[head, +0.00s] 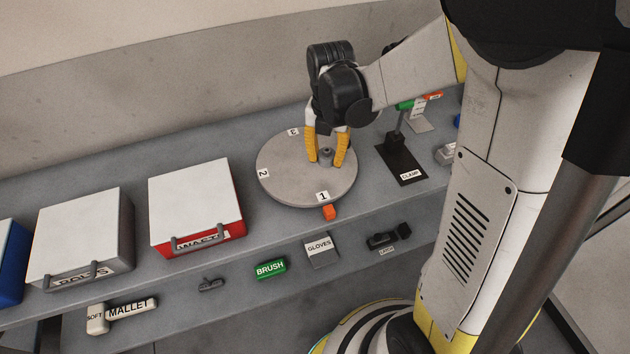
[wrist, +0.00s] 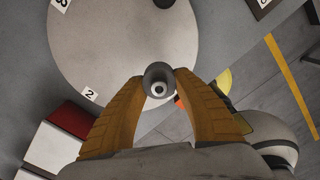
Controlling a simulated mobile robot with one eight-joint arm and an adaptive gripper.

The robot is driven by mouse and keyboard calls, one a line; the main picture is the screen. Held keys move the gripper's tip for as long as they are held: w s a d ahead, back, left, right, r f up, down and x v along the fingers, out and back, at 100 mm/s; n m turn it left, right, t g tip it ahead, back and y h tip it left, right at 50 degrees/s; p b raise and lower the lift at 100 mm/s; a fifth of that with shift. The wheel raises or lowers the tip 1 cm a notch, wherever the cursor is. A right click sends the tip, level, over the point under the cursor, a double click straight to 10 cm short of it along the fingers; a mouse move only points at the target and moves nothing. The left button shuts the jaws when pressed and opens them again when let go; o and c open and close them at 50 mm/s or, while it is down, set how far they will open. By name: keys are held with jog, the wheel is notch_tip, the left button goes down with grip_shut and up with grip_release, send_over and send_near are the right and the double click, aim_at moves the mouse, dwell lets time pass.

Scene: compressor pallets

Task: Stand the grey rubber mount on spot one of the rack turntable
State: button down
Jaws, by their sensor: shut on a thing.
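My gripper (head: 326,164) has its two yellow fingers shut on the grey rubber mount (head: 326,153). In the wrist view the mount (wrist: 158,78), a dark round piece with a pale ring and centre hole, sits between the fingertips (wrist: 160,86). The round grey rack turntable (head: 285,185) lies under the gripper. Its labels are 1 (head: 322,196) at the front, 2 (head: 263,173) at the left and 3 (head: 293,132) at the back. The mount is over the right part of the disc; I cannot tell whether it touches it.
An orange block (head: 329,212) is at the turntable's front edge by label 1. A black clamp stand (head: 401,165) stands close on the right. A red-and-white box (head: 195,205) stands left. Brush (head: 270,268), gloves card (head: 320,249) and latch (head: 388,238) lie in front.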

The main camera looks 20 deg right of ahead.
aim_at(315, 182)
jog(key=a+f, duration=0.2)
jog(key=a, duration=0.1)
jog(key=shift+s+b, duration=0.15)
jog(key=shift+b, duration=0.2)
jog(key=shift+f+b, duration=0.9)
jog(key=shift+f, duration=1)
jog(key=shift+f, duration=0.2)
jog(key=c, duration=1)
grip_release()
jog(key=shift+r, duration=0.2)
